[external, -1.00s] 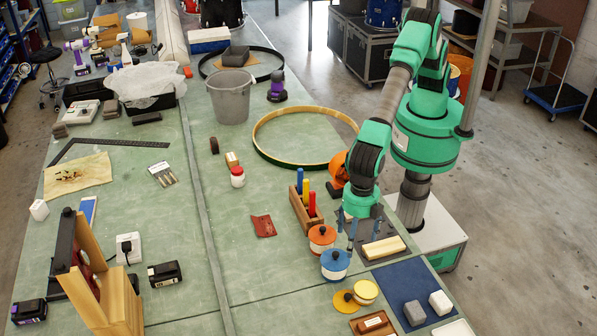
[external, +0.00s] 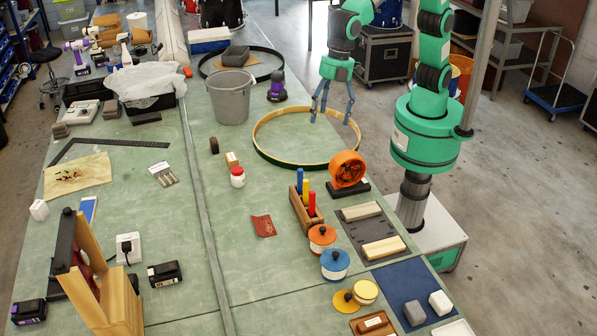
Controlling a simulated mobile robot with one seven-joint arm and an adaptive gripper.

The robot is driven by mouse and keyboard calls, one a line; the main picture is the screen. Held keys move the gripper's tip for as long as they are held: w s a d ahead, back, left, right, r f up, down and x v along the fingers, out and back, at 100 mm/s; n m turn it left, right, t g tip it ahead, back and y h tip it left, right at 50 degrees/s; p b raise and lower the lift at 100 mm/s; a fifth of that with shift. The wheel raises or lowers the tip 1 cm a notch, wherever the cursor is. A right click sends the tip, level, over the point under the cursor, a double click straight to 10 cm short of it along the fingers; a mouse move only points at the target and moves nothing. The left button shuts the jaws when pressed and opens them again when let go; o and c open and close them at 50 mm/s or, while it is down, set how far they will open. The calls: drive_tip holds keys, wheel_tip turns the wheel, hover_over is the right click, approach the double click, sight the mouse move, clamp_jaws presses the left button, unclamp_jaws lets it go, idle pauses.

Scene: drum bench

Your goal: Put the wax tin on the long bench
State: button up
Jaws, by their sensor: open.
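Several small lidded tins stand on the right side of the green long bench (external: 240,280); which is the wax tin I cannot tell for sure. One is white with an orange lid (external: 322,233), one is white with a blue lid (external: 335,259), both with dark knobs. A yellow round tin (external: 365,292) stands nearer the front, beside a flat yellow lid (external: 343,304) with a dark knob. My gripper (external: 331,118) is open and empty, pointing down above the large wooden hoop, well behind the tins.
A rack of coloured handles (external: 303,208), an orange round device (external: 347,170) and a grey tray (external: 373,232) with wooden blocks lie near the tins. A blue mat (external: 415,286) holds two blocks. A grey bucket (external: 230,98) stands farther back. The bench middle is mostly clear.

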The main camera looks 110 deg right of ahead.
drive_tip(key=s+d+r+m+t, duration=0.1)
drive_tip(key=s+d+r+m, duration=0.25)
drive_tip(key=s+d, duration=0.6)
drive_tip(key=s+d+r+m+t, duration=0.15)
drive_tip(key=s+d+r, duration=0.4)
drive_tip(key=d, duration=0.65)
drive_tip(key=s+d+f+m, duration=0.2)
drive_tip(key=s+d, duration=0.4)
drive_tip(key=s, duration=0.3)
drive_tip(key=s+d+f+m+h, duration=0.1)
drive_tip(key=s+d, duration=0.4)
drive_tip(key=s, duration=0.5)
drive_tip(key=shift+d+f+m+t, duration=0.45)
drive_tip(key=shift+f+m, duration=0.3)
drive_tip(key=shift+m, duration=0.45)
wheel_tip(320, 180, down, 6)
drive_tip(key=b, duration=0.6)
drive_tip(key=shift+f+b, duration=0.25)
drive_tip(key=shift+b, duration=0.1)
